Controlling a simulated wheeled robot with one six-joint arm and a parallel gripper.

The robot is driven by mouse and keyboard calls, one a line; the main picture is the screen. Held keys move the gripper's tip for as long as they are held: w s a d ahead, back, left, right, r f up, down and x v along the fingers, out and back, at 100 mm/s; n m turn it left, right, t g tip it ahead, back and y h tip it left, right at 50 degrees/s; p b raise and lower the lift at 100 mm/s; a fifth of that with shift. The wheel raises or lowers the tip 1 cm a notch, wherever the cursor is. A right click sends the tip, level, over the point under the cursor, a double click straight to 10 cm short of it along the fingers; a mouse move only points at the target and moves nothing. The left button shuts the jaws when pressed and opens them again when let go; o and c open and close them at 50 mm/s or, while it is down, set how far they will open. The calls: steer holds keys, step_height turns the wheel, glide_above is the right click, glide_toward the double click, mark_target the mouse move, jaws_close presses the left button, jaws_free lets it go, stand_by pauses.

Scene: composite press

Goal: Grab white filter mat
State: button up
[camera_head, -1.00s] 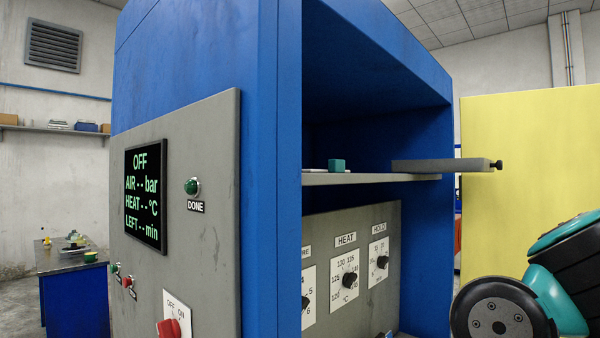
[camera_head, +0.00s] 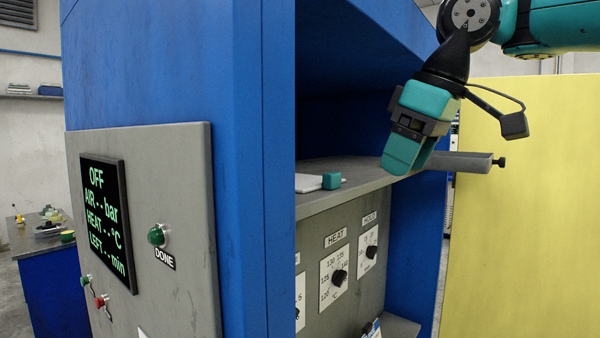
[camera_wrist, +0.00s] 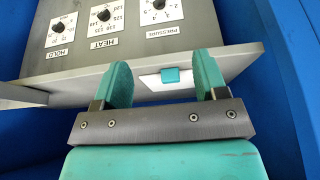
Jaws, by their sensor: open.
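The white filter mat (camera_head: 307,184) looks like a thin white sheet with a teal block (camera_head: 331,180) at its edge. It lies on the grey shelf (camera_head: 350,193) inside the blue press. In the wrist view the white sheet (camera_wrist: 149,82) and teal block (camera_wrist: 172,75) show beyond my fingers, between them in the picture. My gripper (camera_head: 404,158) is open and empty, with teal fingers pointing down, right of the block in the head view. It also shows in the wrist view (camera_wrist: 163,62). The block is apart from both fingers.
A grey slab with a black knob (camera_head: 460,162) sticks out at the shelf's right end. Below the shelf is a dial panel (camera_head: 348,262). Blue press walls (camera_head: 277,150) bound the opening. A yellow panel (camera_head: 525,210) stands to the right.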

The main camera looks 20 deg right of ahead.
mark_target(335, 173)
steer(key=w+a, duration=0.4)
steer(key=w, duration=0.1)
steer(key=w+a, duration=0.2)
steer(key=w, duration=0.1)
steer(key=shift+f, duration=0.1)
steer(key=shift+b+x, duration=0.7)
steer(key=shift+x, duration=0.3)
steer(key=shift+w+a+f+b, duration=0.2)
steer(key=shift+f+b, duration=0.1)
steer(key=shift+f, duration=0.15)
steer(key=shift+c, duration=0.2)
steer(key=c, duration=1)
